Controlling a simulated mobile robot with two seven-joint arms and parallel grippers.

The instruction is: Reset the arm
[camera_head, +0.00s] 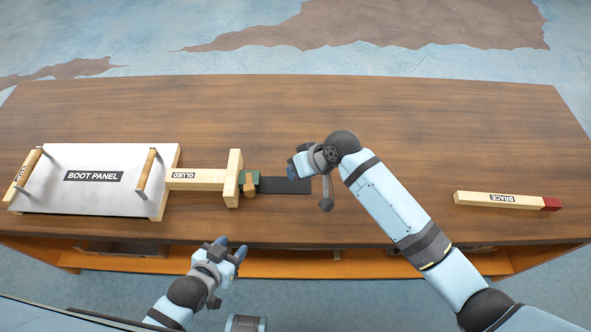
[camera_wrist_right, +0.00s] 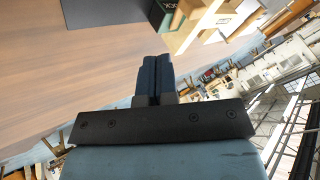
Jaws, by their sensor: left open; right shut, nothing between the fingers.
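My right gripper (camera_head: 295,168) is above the middle of the table, just over a dark flat strip; it is shut and empty. In the right wrist view its two dark fingers (camera_wrist_right: 153,78) are pressed together with nothing between them. My left gripper (camera_head: 230,250) is low, in front of the table's front edge, open and empty.
A green and wooden block (camera_head: 249,181) sits at the end of the T-piece, beside the dark strip (camera_head: 300,184). A wooden brace (camera_head: 498,199) with a red end lies at the right of the table (camera_head: 200,110). The back of the table is clear.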

